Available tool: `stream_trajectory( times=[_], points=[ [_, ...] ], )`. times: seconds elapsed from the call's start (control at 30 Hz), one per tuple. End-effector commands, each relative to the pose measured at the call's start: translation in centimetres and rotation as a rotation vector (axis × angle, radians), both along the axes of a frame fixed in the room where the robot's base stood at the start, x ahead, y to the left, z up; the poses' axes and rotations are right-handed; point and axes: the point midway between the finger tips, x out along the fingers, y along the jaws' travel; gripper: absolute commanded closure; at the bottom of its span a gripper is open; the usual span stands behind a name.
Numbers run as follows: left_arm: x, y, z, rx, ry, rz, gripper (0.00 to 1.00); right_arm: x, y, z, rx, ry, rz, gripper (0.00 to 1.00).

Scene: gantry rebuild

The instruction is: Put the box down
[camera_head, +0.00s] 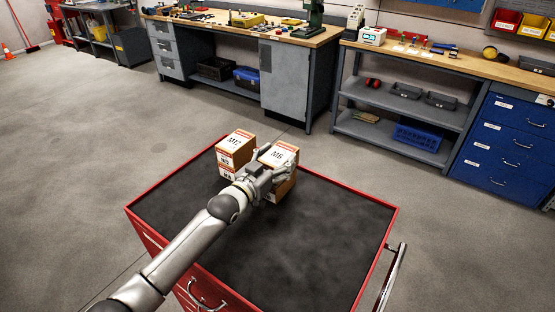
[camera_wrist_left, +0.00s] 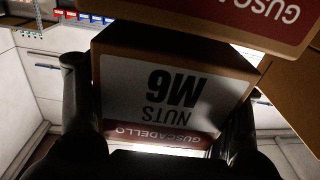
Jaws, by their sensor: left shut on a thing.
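My left gripper (camera_head: 262,183) reaches over the cart from the lower left and is shut on a box marked M6 (camera_head: 279,157), orange-brown with a white label. In the left wrist view the M6 nuts box (camera_wrist_left: 165,95) sits between the dark fingers, its lettering upside down. In the head view the gripper and wrist hide part of its near side, so I cannot tell whether it touches what is under it. My right gripper is not in view.
Stacked similar boxes (camera_head: 235,145) stand left of the held box on the red cart's dark top (camera_head: 325,225). Much of that top is bare. Another box (camera_wrist_left: 240,18) crosses the top of the wrist view. Workbenches (camera_head: 285,75) and blue drawers (camera_head: 508,140) stand beyond open floor.

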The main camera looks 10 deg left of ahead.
Motion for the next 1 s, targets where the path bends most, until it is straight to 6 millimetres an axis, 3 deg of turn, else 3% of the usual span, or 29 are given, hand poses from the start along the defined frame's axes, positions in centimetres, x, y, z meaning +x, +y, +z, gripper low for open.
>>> stream_trajectory(
  times=[0.5,0.53,0.7,1.0],
  points=[
    [0.0,0.0,-1.0,-0.003,-0.006,-0.001,0.77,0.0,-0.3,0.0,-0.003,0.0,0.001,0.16],
    [-0.1,0.0,-1.1,-0.001,-0.002,0.0,0.29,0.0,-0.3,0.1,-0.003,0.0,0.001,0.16],
    [-0.1,0.0,-1.1,0.0,-0.001,0.0,0.08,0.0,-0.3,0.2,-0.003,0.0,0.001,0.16],
    [-0.1,0.0,-1.1,-0.001,-0.002,0.0,0.08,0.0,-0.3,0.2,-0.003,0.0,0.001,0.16]
  ],
)
